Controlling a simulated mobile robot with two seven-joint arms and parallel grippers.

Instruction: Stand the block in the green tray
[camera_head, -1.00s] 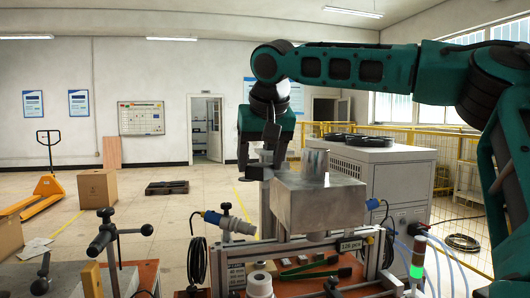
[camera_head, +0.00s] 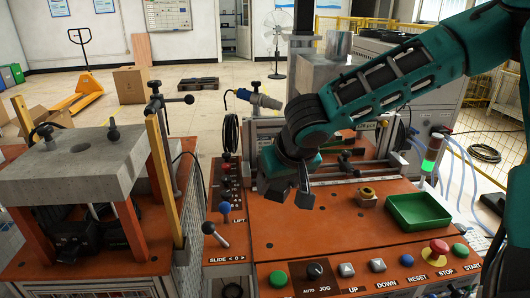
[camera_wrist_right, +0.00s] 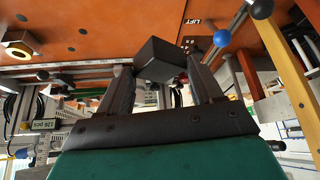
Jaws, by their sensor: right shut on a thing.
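The green tray (camera_head: 418,211) lies empty on the right part of the orange machine top in the head view. My right gripper (camera_head: 291,193) hangs above the middle of that top, to the left of the tray and apart from it. In the right wrist view, my right gripper (camera_wrist_right: 163,75) is shut on a dark grey block (camera_wrist_right: 160,58), which sits tilted between the fingertips. In the head view the block is hard to tell from the dark fingers. My left gripper is not in view.
A small tan block with a ring (camera_head: 367,196) stands left of the tray. Buttons, including a red stop button (camera_head: 437,250), line the front edge. A lever with a blue knob (camera_head: 224,206) stands at left. A grey metal box (camera_head: 325,72) stands behind my arm.

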